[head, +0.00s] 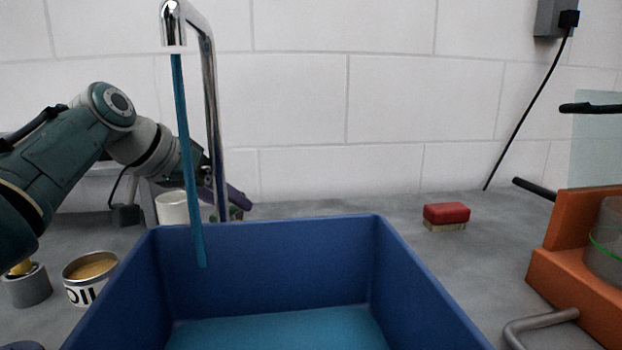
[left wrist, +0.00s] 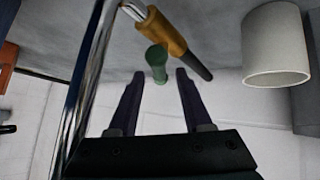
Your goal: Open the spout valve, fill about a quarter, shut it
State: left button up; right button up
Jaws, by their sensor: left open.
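The chrome spout (head: 172,25) stands behind the blue basin (head: 410,265), and a blue stream (head: 186,150) runs from its mouth into it. Blue liquid (head: 280,330) covers the visible basin floor; its depth is hard to judge. My left gripper (head: 236,204) is behind the spout pipe, partly hidden by it. In the left wrist view the left gripper (left wrist: 160,76) is open, with a green flared knob (left wrist: 156,62) between or just beyond its fingertips; contact is unclear. I cannot tell whether this knob is the valve. My right gripper is not in view.
A brass-coloured tool or fitting with a dark end (left wrist: 165,30) lies close to the knob. A white cup (left wrist: 275,45) stands beside it. An oil tin (head: 90,275) is left of the basin. A red sponge (head: 446,214) and an orange machine (head: 570,285) are at right.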

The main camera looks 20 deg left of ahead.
pick_arm(q)
jog(key=p+v, duration=0.1)
jog(key=v, duration=0.8)
jog(key=shift+p, duration=0.3)
